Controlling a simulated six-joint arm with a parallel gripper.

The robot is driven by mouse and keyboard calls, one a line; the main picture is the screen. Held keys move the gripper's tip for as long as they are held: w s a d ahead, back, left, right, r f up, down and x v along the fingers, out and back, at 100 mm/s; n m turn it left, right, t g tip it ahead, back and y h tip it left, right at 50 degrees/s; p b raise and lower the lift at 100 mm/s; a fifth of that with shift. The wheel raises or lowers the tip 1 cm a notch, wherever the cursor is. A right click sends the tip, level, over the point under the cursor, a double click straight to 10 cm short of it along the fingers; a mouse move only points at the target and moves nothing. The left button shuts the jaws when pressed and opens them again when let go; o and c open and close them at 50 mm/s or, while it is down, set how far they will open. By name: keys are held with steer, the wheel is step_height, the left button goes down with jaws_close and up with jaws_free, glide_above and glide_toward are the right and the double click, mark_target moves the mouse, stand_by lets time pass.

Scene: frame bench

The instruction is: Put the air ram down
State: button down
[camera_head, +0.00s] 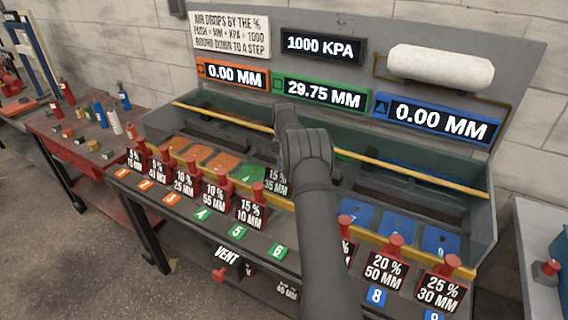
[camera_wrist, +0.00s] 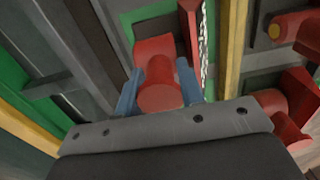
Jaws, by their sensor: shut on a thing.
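My gripper (camera_wrist: 159,88) is shut on a red air ram (camera_wrist: 158,98), with a blue finger on each side of its round top. In the head view the ram's black label (camera_head: 277,181) reads 15 % 35 MM. It shows just left of my arm, by the green plates in the trough. My arm hides most of this ram, and I cannot tell whether its base touches anything. In the wrist view the ram's label side is edge-on, with green surfaces around it.
Other red rams stand along the front rail, including 15 % 10 MM (camera_head: 250,211), 20 % 50 MM (camera_head: 383,272) and 25 % 30 MM (camera_head: 438,290). The green display (camera_head: 325,93) reads 29.75 MM; the orange display (camera_head: 233,75) and blue display (camera_head: 438,117) read 0.00. A yellow bar (camera_head: 410,172) crosses the trough.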

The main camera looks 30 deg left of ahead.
steer(key=c, duration=0.9)
jaws_free()
steer(key=shift+c, duration=0.2)
step_height(320, 180, up, 12)
steer(key=shift+r, duration=0.15)
steer(key=shift+f, duration=4.45)
steer(key=shift+f, duration=0.1)
